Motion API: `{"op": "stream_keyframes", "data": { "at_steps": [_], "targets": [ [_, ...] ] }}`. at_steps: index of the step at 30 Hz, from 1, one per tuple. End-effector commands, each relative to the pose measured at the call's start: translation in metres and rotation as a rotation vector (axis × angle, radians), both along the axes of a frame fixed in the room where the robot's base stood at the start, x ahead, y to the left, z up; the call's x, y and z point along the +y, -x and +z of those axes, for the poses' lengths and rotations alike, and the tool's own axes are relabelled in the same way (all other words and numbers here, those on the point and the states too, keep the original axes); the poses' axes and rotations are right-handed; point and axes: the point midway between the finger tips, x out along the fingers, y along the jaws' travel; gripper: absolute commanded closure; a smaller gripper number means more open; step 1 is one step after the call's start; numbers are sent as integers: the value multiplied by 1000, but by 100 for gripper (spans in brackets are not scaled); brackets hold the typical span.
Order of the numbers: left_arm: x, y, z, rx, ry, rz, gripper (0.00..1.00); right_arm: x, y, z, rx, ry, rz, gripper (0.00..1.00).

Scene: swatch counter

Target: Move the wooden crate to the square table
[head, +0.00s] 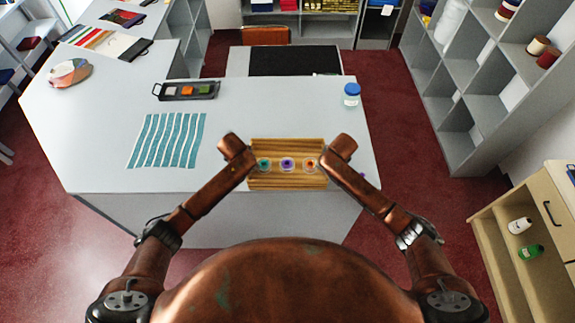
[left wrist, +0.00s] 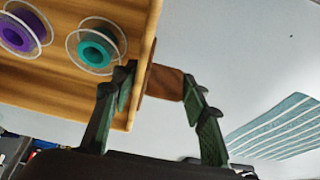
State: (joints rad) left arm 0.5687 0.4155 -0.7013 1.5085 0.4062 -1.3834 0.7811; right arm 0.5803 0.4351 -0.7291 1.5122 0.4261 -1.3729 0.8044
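The wooden crate (head: 287,184) sits at the front edge of the white counter, between my two arms. It holds a teal spool (head: 264,165), a purple spool (head: 287,164) and a red-orange spool (head: 310,164). In the left wrist view my left gripper (left wrist: 160,75) is at the crate's end wall (left wrist: 147,60). Its fingers are spread, with a brown handle-like piece (left wrist: 165,83) showing between them. I cannot tell whether they touch it. My right arm's end (head: 341,150) is at the crate's right end; its fingers are hidden. I cannot make out a square table for certain.
The white counter (head: 255,115) carries teal strips (head: 167,140), a dark tray (head: 187,90) of coloured pieces and a blue-lidded jar (head: 351,95). Grey shelving (head: 455,95) stands at right, a wooden cabinet (head: 490,225) at front right. Red floor (head: 395,120) lies open between.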

Motion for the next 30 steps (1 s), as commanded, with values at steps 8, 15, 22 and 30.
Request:
{"op": "stream_keyframes", "data": {
  "at_steps": [8,15,22,30],
  "targets": [
    [0,0,0,0,0,0,80,0,0,0,0,0,0,80],
    [0,0,0,1,0,1,96,0,0,0,1,1,0,96],
    [0,0,-1,1,0,1,100,-1,0,-1,1,1,-1,100],
    [0,0,3,-1,0,1,100,-1,0,3,-1,1,-1,100]
  ]
}}
